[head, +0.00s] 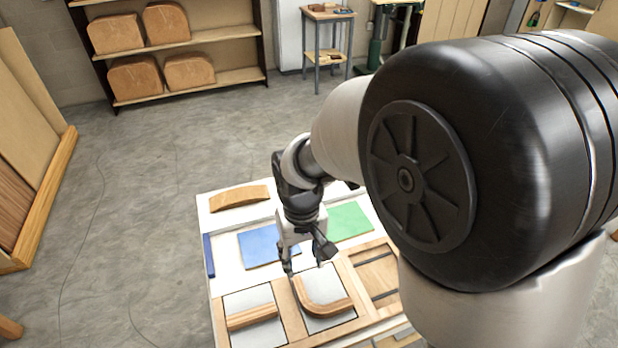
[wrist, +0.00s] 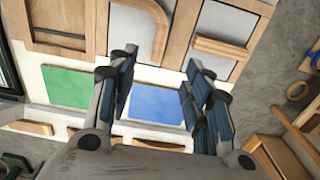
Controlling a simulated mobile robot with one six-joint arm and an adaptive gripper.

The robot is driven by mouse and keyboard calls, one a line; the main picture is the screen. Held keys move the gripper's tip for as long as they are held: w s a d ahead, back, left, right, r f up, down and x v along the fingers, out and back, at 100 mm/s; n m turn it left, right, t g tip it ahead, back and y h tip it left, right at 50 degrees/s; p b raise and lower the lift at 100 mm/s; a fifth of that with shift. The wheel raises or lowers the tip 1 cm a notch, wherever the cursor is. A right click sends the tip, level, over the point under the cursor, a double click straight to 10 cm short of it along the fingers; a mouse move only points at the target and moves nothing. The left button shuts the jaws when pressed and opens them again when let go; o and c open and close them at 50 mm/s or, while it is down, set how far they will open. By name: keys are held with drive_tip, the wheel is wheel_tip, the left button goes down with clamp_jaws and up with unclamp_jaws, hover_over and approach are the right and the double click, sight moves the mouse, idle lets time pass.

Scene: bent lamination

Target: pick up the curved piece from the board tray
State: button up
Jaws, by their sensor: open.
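A strongly bent, layered wooden piece (head: 326,306) lies on a grey panel in the middle compartment of the wooden board tray (head: 289,312). A shallower curved strip (head: 252,317) lies in the left compartment. In the wrist view the bent piece (wrist: 161,30) is at top centre and the shallow strip (wrist: 222,49) is right of it. My gripper (head: 306,259) is open and empty, above the tray's back edge and just behind the bent piece. In the wrist view its fingers (wrist: 162,66) are spread, with nothing between them.
A blue mat (head: 262,246) and a green mat (head: 349,221) lie behind the tray on the white table (head: 222,226). An arched wooden piece (head: 240,198) lies at the back left. A dark blue bar (head: 209,255) is at the left edge. Grey floor is open to the left.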

drive_tip(key=b, duration=0.4)
hover_over(303, 293)
wheel_tip(303, 293, down, 12)
drive_tip(key=shift+s+a+f, duration=0.1)
drive_tip(key=shift+a, duration=0.05)
drive_tip(key=shift+w+f+b, duration=0.2)
drive_tip(key=shift+f+b, duration=1)
drive_tip(key=shift+f, duration=1.7)
drive_tip(key=shift+r, duration=0.1)
drive_tip(key=shift+c, duration=0.2)
clamp_jaws()
